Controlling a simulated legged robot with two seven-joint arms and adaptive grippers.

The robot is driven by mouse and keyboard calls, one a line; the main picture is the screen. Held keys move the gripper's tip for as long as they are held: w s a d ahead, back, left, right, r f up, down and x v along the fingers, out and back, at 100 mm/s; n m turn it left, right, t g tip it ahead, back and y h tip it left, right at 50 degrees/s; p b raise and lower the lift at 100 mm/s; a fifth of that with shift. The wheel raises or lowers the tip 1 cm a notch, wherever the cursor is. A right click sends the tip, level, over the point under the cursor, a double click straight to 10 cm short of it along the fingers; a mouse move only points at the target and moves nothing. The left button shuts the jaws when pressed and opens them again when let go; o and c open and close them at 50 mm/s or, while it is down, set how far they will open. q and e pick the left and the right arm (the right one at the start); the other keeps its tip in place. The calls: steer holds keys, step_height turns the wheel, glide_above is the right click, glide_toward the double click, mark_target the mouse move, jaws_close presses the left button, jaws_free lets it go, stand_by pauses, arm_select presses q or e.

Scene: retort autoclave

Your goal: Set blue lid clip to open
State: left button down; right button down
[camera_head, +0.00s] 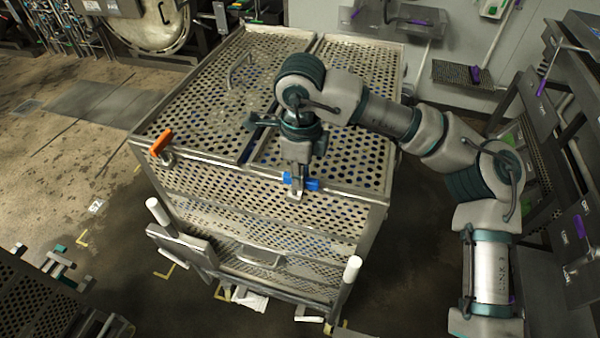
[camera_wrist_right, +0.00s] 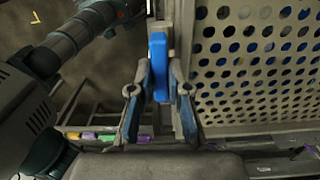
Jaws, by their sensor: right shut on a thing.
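The blue lid clip (camera_head: 309,184) sits at the front top edge of the perforated metal basket (camera_head: 330,215). My right gripper (camera_head: 295,186) reaches down over the front edge of the lid and is shut on the clip. In the right wrist view the clip (camera_wrist_right: 158,65) stands between the two fingers of my right gripper (camera_wrist_right: 160,95), beside the lid's perforated panel (camera_wrist_right: 255,75). The fingers hide part of the clip. An orange clip (camera_head: 161,142) is on the front left of the same lid. My left gripper is not in view.
The lid carries a handle (camera_head: 238,70). Two white-ended posts (camera_head: 352,268) stand at the basket's front corners. A dark rack (camera_head: 560,150) stands at the right and a round-doored machine (camera_head: 155,25) at the back left. Floor left of the basket is mostly clear.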

steer(key=c, duration=1.1)
jaws_free()
steer(key=shift+w, duration=0.15)
step_height(320, 180, up, 12)
steer(key=shift+f, duration=0.1)
